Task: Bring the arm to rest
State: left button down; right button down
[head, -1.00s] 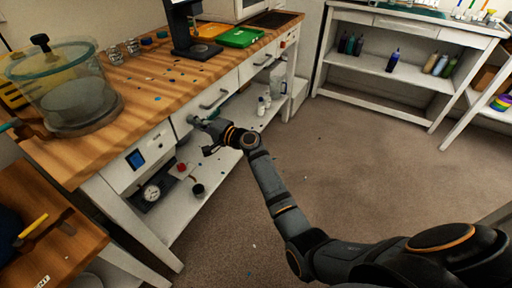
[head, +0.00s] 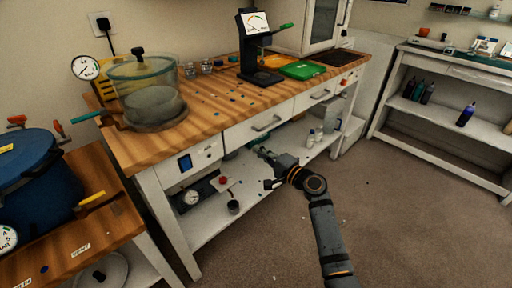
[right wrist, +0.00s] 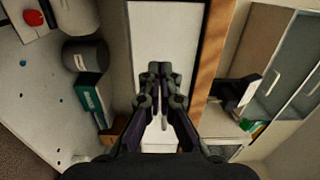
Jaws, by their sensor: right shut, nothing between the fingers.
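My right gripper (head: 260,151) is at the front of the wooden workbench, below the level of its drawers, with its arm reaching up from the bottom of the head view. In the right wrist view its two fingers (right wrist: 160,72) are together, with nothing between them. They point at a pale panel (right wrist: 165,35) beside a wooden edge; I cannot tell whether they touch it. My left gripper is not in view.
The workbench (head: 205,118) carries a glass chamber (head: 150,98), a black stand with a dial (head: 254,45) and a green tray (head: 303,70). A lower shelf (head: 212,213) holds small items. A blue pot (head: 35,185) stands left. The floor at right (head: 410,235) is clear.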

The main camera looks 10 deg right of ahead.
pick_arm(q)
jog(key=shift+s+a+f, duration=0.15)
pick_arm(e)
jog(key=v, duration=0.5)
jog(key=shift+s+d, duration=0.25)
